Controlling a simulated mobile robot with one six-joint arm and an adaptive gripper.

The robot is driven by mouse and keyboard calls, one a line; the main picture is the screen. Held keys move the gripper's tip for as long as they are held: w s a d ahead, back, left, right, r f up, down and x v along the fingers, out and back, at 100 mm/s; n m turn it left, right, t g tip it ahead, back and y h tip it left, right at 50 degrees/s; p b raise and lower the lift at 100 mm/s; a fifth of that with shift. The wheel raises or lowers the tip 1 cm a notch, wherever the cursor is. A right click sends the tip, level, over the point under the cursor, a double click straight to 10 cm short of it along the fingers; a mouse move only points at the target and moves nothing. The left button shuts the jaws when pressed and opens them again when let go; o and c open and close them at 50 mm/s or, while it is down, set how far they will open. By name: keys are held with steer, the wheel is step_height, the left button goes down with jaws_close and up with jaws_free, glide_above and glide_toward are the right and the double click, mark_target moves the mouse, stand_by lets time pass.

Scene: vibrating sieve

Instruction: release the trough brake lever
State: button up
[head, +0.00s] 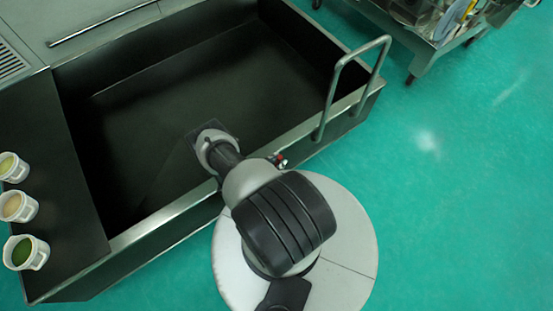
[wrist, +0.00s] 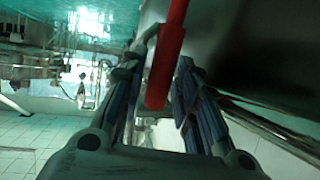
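The trough brake lever (wrist: 165,75) is a red bar in the wrist view, coming down from the top edge to a blunt end between my gripper's fingers. My gripper (wrist: 166,62) has one finger along each side of the red bar, with no clear gap at the tips, and looks shut on it. In the head view a small red bit (head: 279,159) shows at the trough's front rim beside my wrist. The rest of the lever and my fingers are hidden there by my arm.
The dark open trough (head: 135,238) lies in front of my arm, with a metal loop handle (head: 334,92) at its right end. Three white cups (head: 31,260) stand on the left ledge. A cart (head: 432,50) stands at upper right. Green floor on the right is clear.

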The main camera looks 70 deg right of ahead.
steer(key=v, duration=1.2)
steer(key=shift+f, duration=0.1)
